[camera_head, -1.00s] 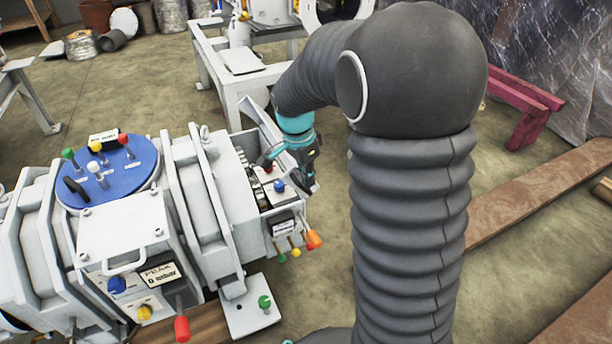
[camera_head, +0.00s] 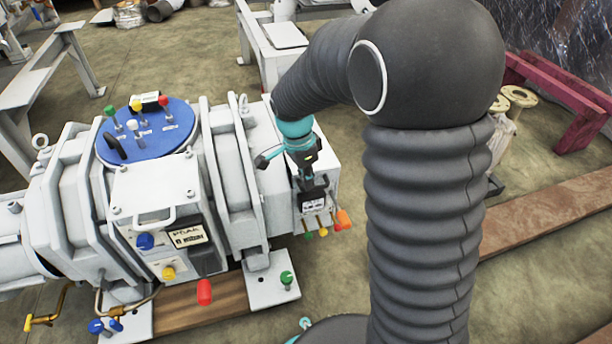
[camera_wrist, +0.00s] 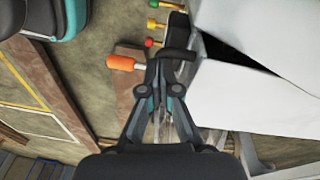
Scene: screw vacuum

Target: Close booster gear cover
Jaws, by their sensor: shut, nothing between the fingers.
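The booster gear cover (camera_head: 327,164) is a white lid on the right end of the machine. It lies down over the gear box, and the buttons under it are hidden. In the wrist view a dark wedge-shaped gap shows between two white panels (camera_wrist: 250,25), so I cannot tell that the cover is fully flush. My gripper (camera_head: 313,196) is shut and empty, pointing down at the front side of the cover. In the wrist view my gripper (camera_wrist: 170,68) is close beside the white panels; I cannot tell whether it touches them.
An orange-handled lever (camera_head: 343,218) and small coloured knobs stick out below the gear box. A blue round plate (camera_head: 147,133) with levers tops the machine. A white stand (camera_head: 283,60) is behind. Open floor lies to the right, with planks and a red beam (camera_head: 560,100).

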